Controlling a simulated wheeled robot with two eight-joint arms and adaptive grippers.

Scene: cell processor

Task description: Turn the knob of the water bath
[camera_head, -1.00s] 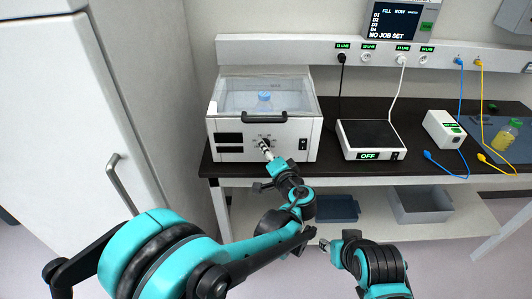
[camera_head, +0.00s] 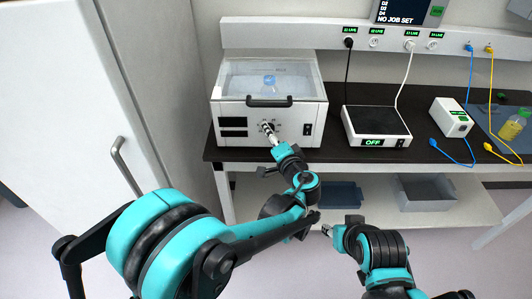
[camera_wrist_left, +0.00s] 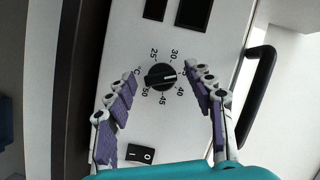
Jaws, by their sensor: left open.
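The water bath (camera_head: 238,138) is a white box with a clear lid and a black handle, standing at the left end of the bench. A bottle with a blue cap (camera_head: 269,80) is inside it. Its black knob (camera_wrist_left: 160,77) sits on the front panel, ringed by temperature numbers; a white pointer line shows on it. My left gripper (camera_wrist_left: 165,98) is open, with its purple-padded fingers on either side of the knob, apart from it. In the head view the left gripper (camera_head: 271,133) is at the panel and partly covers the knob. My right gripper (camera_head: 326,230) is low in front of the bench.
A rocker switch (camera_wrist_left: 140,153) is on the panel near the knob. A black-topped device (camera_head: 376,122) reading OFF stands right of the bath. A white box (camera_head: 450,117), cables and a yellow bottle (camera_head: 514,124) are farther right. Grey bins (camera_head: 426,194) sit on the lower shelf.

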